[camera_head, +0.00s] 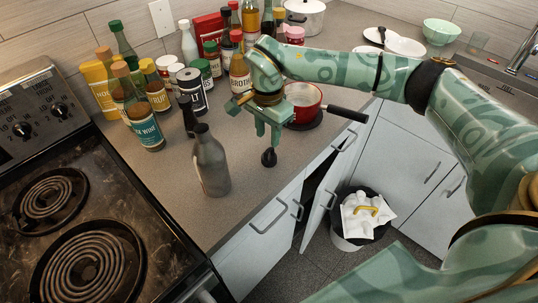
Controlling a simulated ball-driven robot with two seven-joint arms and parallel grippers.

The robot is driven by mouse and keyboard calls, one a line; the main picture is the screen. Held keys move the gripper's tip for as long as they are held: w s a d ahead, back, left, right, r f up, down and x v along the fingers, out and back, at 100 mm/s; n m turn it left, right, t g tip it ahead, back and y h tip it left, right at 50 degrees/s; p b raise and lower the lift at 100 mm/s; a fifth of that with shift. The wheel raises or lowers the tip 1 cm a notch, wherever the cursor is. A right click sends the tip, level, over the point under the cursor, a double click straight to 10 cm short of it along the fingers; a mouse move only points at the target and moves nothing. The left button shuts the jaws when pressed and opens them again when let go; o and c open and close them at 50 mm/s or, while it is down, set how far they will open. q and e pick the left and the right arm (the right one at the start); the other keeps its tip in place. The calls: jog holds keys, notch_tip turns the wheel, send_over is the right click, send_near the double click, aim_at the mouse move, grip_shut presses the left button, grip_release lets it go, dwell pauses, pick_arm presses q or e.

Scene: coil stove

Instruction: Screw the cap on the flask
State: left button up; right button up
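The flask (211,163) is a grey, narrow-necked bottle standing upright near the front edge of the counter, with a dark top. A small black piece (269,158), which looks like the cap, is to the right of the flask, directly below my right gripper (268,143). The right gripper points down over the counter, apart from the flask. Its fingertips are small here, and I cannot tell whether they grip the black piece or whether that piece rests on the counter. My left gripper is not in view.
Several bottles and jars, including a teal-labelled bottle (144,125), crowd the counter behind the flask. A red pan (303,100) stands right of the gripper. The coil stove (120,190) is at left. An open cabinet door (327,190) and a bin (343,240) are below.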

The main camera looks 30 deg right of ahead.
aim_at(269, 148)
jog(key=shift+f, duration=0.1)
jog(key=f, duration=0.3)
jog(key=f+b, duration=0.1)
jog(key=f, duration=0.1)
jog(key=shift+s, duration=0.4)
grip_shut()
